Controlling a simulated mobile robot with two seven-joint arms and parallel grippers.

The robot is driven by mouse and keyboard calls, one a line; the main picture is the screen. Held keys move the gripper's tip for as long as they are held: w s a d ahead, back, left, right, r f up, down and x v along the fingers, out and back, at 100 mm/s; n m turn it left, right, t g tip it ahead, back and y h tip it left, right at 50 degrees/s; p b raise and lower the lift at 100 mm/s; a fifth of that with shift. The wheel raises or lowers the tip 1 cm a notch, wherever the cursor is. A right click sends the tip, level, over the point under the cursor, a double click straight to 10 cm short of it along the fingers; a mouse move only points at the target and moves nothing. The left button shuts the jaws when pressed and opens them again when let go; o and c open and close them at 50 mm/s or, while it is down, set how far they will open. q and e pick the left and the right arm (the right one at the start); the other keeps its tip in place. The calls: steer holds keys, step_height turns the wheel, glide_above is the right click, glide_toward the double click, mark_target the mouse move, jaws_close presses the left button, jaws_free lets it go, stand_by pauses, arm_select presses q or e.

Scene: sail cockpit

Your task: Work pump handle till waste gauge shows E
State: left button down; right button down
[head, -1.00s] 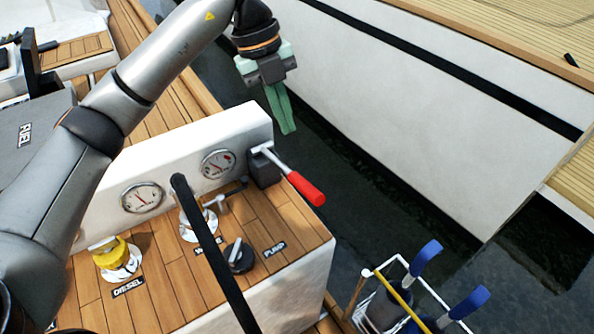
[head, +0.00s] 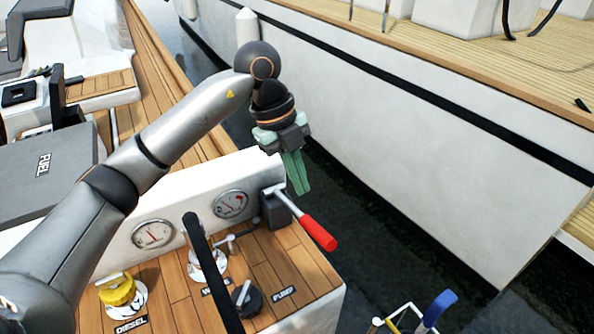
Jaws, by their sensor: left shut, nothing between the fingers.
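The pump handle (head: 318,232) has a red grip on a metal lever. It slants down to the right from a dark pump block (head: 276,210) at the console's right end. Two round white gauges sit on the upright panel: one on the right (head: 231,205), behind the partly hidden waste label, and one on the left (head: 152,234). Their needles are too small to read surely. My left gripper (head: 300,190) points down with its green fingers shut and empty. In the picture it is just above and right of the lever's pivot; contact cannot be told. My right gripper is out of view.
A black hose (head: 212,272) rises across the console. A yellow cap (head: 117,291) and a black knob (head: 246,298) stand on the wooden top. Water and a white hull (head: 420,150) lie beyond. A blue-handled item (head: 438,308) is at the bottom right.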

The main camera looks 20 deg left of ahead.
mark_target(317, 228)
arm_select(q)
steer(key=x, duration=0.9)
steer(key=shift+f, duration=0.2)
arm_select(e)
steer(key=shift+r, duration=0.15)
